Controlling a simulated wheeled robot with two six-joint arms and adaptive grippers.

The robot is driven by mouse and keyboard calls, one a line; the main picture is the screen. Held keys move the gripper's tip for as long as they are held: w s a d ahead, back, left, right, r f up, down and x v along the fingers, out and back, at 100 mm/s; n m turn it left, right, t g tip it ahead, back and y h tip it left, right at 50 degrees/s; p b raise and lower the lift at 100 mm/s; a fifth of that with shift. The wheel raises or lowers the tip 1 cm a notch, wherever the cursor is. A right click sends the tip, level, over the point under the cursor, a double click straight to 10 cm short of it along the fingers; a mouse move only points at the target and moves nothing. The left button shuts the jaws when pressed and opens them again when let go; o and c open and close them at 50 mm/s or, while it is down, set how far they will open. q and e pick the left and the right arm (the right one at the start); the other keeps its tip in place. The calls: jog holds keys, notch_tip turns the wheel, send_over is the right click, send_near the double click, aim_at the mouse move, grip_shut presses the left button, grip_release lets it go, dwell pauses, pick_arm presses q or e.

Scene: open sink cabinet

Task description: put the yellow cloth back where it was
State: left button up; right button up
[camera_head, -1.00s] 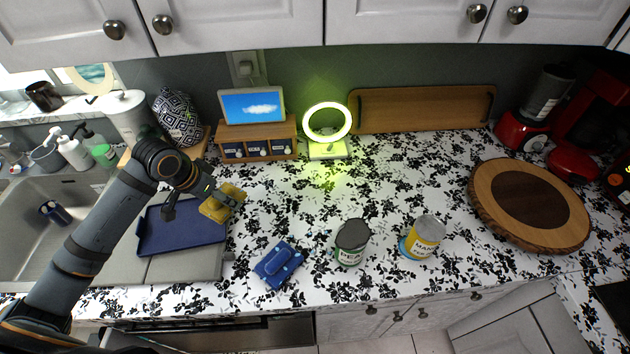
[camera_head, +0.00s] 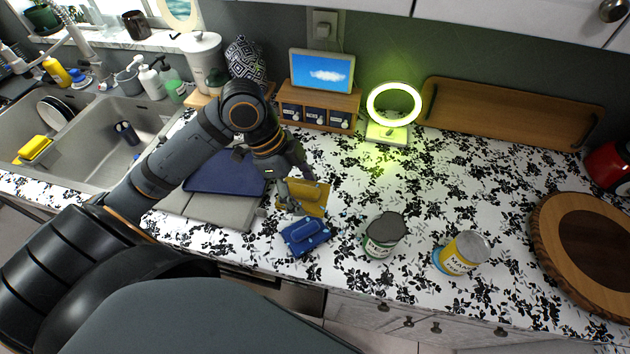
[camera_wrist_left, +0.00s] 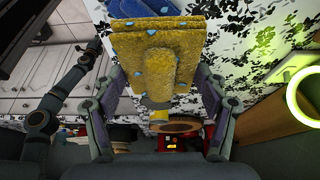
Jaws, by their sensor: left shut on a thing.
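The yellow cloth (camera_head: 316,196) is folded, with light blue spots. My left gripper (camera_head: 288,194) is shut on it, and it also shows between the fingers in the left wrist view (camera_wrist_left: 157,48). In the head view the cloth appears just behind the folded blue cloth (camera_head: 306,238), which lies on the counter. I cannot tell whether the yellow cloth touches the counter. My right gripper is not in the head view; a dark arm of mine shows at the left of the wrist view, its jaws too small to read.
A dark blue tray (camera_head: 222,176) lies on a grey mat (camera_head: 215,211) left of the cloth. A green-labelled can (camera_head: 383,238) and a yellow can (camera_head: 461,253) stand to the right. A glowing ring lamp (camera_head: 394,104) is behind. A yellow sponge (camera_head: 35,148) is by the sink.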

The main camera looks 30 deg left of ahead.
pick_arm(q)
jog(key=w+a+f, duration=0.1)
jog(key=w+f, duration=0.2)
jog(key=w, duration=0.1)
jog(key=w+a+f+p, duration=0.1)
jog(key=w+f, duration=0.2)
jog(key=w, duration=0.1)
jog(key=w+a+f+p, duration=0.1)
jog(key=w+a+f, duration=0.1)
jog(key=w, duration=0.2)
jog(key=shift+w+f, duration=0.3)
jog(key=shift+f, duration=0.1)
jog(key=shift+w+a+f, duration=0.15)
jog(key=shift+w+f, duration=0.15)
jog(key=shift+f, duration=0.1)
notch_tip(320, 180, down, 2)
jog(key=shift+f+p, duration=0.2)
jog(key=shift+p, duration=0.8)
jog(key=shift+w+f, duration=0.1)
jog(key=shift+f, duration=0.4)
